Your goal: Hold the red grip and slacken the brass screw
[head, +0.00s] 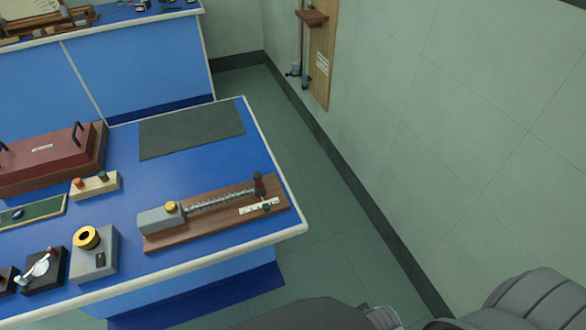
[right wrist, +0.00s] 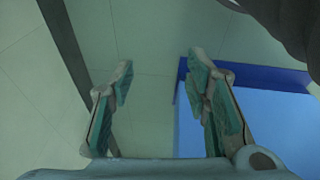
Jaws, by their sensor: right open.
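A wooden base board (head: 163,243) on the near blue bench carries a grey block (head: 157,221) with a brass screw (head: 172,207) on top at its left end. A coiled spring or threaded rod (head: 222,199) runs from the block to an upright dark post with a red grip (head: 259,180) at the right end. My right gripper (right wrist: 160,65) shows in the right wrist view, open and empty, with bare floor or wall between its fingers. It is away from the board, and neither screw nor grip shows in that view. My left gripper is not in view.
The near bench (head: 205,165) also holds a dark mat (head: 190,131), a maroon case (head: 45,155), a small wooden block with knobs (head: 95,186) and a grey block with a brass ring (head: 95,262). A wall (head: 450,130) stands right, beyond a strip of floor.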

